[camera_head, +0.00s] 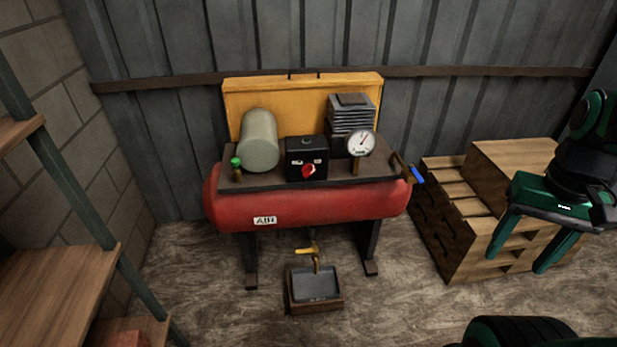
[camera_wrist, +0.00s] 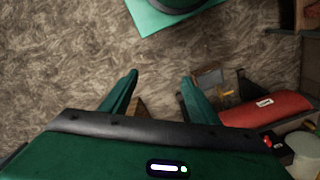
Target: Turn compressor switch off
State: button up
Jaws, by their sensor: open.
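The compressor is a red tank (camera_head: 310,207) marked AIR on dark legs, in the middle of the head view. On its top plate sits a black switch box (camera_head: 306,160) with a red rotary switch (camera_head: 309,171) on its front. In the wrist view the red tank (camera_wrist: 266,110) lies at the right, with the red switch (camera_wrist: 267,142) small beside it. My gripper (camera_head: 515,240) is at the right of the head view, well apart from the compressor. Its two fingers (camera_wrist: 158,82) are spread with nothing between them.
A wooden crate stack (camera_head: 455,220) stands right of the compressor, close to my gripper. A tray (camera_head: 316,287) sits on the floor under a yellow drain valve (camera_head: 308,251). A shelf (camera_head: 55,290) stands at the left. The floor before the compressor is mostly clear.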

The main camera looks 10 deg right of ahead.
jog(key=w+d+f+m+h, duration=0.1)
jog(key=w+d+f+h, duration=0.35)
jog(key=w, duration=0.35)
jog(key=w+d+f+m+h, duration=0.25)
jog(key=w+d+f, duration=0.2)
jog(key=w, duration=0.45)
jog(key=w+a+f+n+t+h, duration=0.25)
jog(key=w+t+h, duration=0.2)
jog(key=w, duration=0.85)
jog(key=n+t+y, duration=1.2)
jog(key=n+t, duration=0.2)
jog(key=n, duration=0.2)
send_near(308, 174)
jog(key=shift+h, duration=0.25)
jog(key=w, duration=0.8)
jog(key=shift+w+a+r, duration=0.1)
jog(key=shift+w, duration=0.15)
